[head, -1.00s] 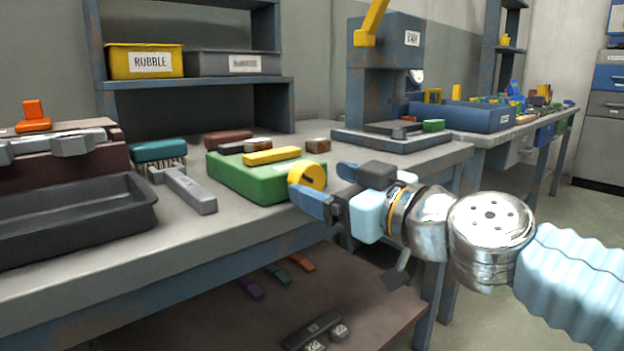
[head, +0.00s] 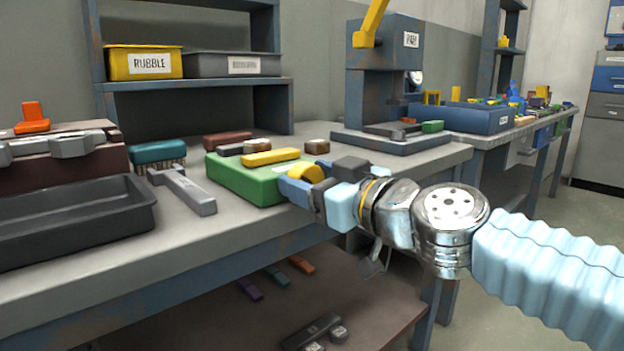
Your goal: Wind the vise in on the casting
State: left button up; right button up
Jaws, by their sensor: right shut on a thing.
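The vise is most likely the green block (head: 232,179) on the bench, with a yellow bar (head: 271,157) across its top. A yellow round wheel (head: 305,173) is at its right front end. My right gripper (head: 300,185) is shut on this wheel, its blue fingers partly covering it. A dark, brown-ended piece (head: 243,147) lies behind the yellow bar; I cannot tell whether this is the casting or whether the bar touches it. My left gripper is not in view.
A grey bar tool (head: 188,193) and a teal brush (head: 158,153) lie left of the green block. A dark tray (head: 70,225) is at the front left. A press (head: 388,95) stands behind on the right. The bench's front edge runs below my right gripper.

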jog(key=shift+m, duration=0.3)
jog(key=shift+w+d+f+m+b, duration=0.1)
jog(key=shift+m+b, duration=0.15)
jog(key=shift+m, duration=1.3)
jog(key=shift+w+d+m+b, duration=0.1)
jog(key=shift+m+b, duration=0.1)
jog(key=shift+m, duration=1.35)
jog(key=o, duration=1)
jog(key=shift+c, duration=0.2)
jog(key=v, duration=1.3)
jog(key=shift+s+d, duration=0.2)
jog(key=shift+s, duration=0.2)
